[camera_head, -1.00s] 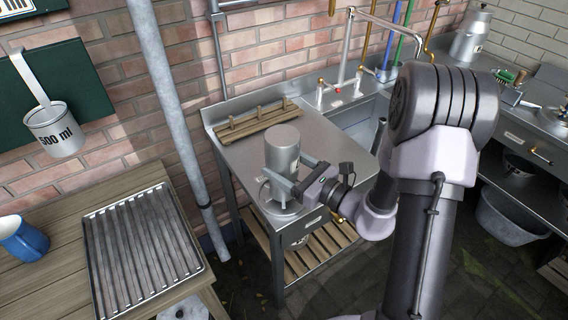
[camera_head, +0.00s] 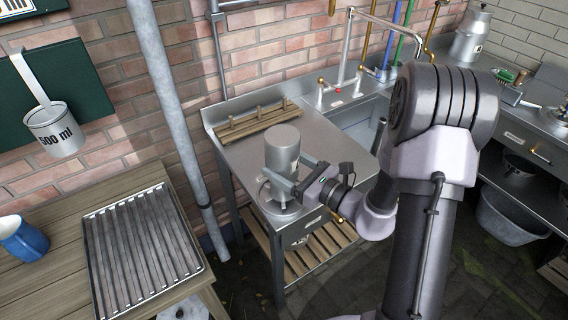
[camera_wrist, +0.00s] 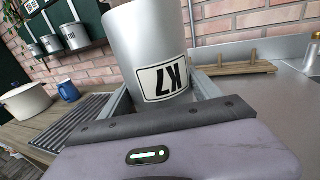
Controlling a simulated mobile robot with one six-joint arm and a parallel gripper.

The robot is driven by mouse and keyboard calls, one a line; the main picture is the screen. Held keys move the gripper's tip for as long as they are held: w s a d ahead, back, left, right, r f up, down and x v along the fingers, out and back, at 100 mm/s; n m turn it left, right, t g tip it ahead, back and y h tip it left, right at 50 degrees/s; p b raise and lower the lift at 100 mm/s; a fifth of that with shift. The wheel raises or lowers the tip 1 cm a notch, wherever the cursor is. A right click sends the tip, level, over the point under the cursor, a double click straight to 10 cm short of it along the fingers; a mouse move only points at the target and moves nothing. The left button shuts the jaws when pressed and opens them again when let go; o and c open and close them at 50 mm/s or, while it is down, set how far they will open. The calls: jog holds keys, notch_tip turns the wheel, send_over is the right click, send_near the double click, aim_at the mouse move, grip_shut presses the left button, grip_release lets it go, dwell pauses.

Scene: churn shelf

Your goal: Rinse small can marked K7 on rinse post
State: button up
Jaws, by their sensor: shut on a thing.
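The small can marked K7 (camera_head: 282,148) is held bottom up, with its flat closed end on top, in the head view. Its K7 label shows upside down on the can in the wrist view (camera_wrist: 150,45). My gripper (camera_head: 283,182) is shut on the can, with a finger on either side. The can is over a round metal fitting (camera_head: 281,212), seemingly the rinse post, at the front of the steel counter. The can and gripper hide the post's middle, so I cannot tell whether the can touches it.
The steel counter (camera_head: 338,152) has clear room right of the can and a wooden rack (camera_head: 252,124) at the back. A ribbed drain tray (camera_head: 96,225) lies on the wooden table at left, near a blue jug (camera_head: 24,240). A grey pipe (camera_head: 168,90) stands between table and counter.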

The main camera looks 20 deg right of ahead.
aim_at(284, 142)
dwell(0.4)
notch_tip(284, 142, up, 7)
jog(key=p, duration=0.5)
jog(key=shift+p, duration=0.4)
